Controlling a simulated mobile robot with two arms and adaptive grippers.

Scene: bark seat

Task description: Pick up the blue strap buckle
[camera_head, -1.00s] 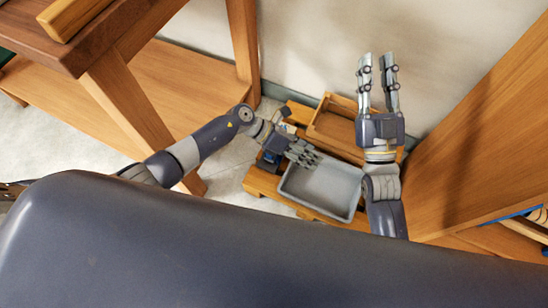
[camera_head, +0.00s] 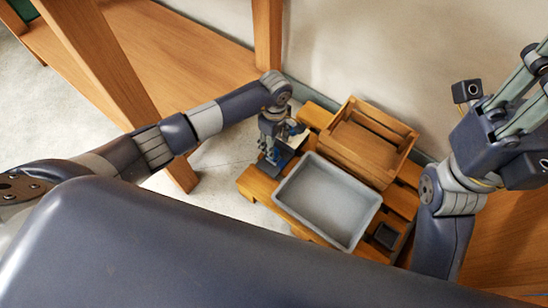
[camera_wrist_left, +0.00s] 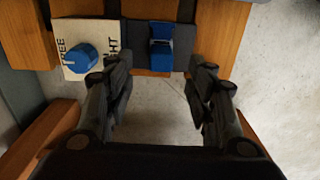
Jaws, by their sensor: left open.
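The blue strap buckle (camera_wrist_left: 161,47) shows in the left wrist view as a small blue block on a dark pad at the wooden platform's edge. My left gripper (camera_wrist_left: 163,72) is open and empty there, its fingertips apart on either side of the buckle and short of it. In the head view my left gripper (camera_head: 271,160) points down at the platform's left end and partly hides that spot. I cannot clearly separate the buckle from the gripper there. My right gripper (camera_head: 530,85) is at the right edge of the head view, fingers apart, tips partly cut off.
A blue round knob (camera_wrist_left: 82,58) sits on a printed cream card (camera_wrist_left: 72,40) left of the buckle. A grey tray (camera_head: 325,200) and a wooden crate (camera_head: 365,140) stand on the platform (camera_head: 255,183). A wooden table leg (camera_head: 268,40) stands behind my left arm.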

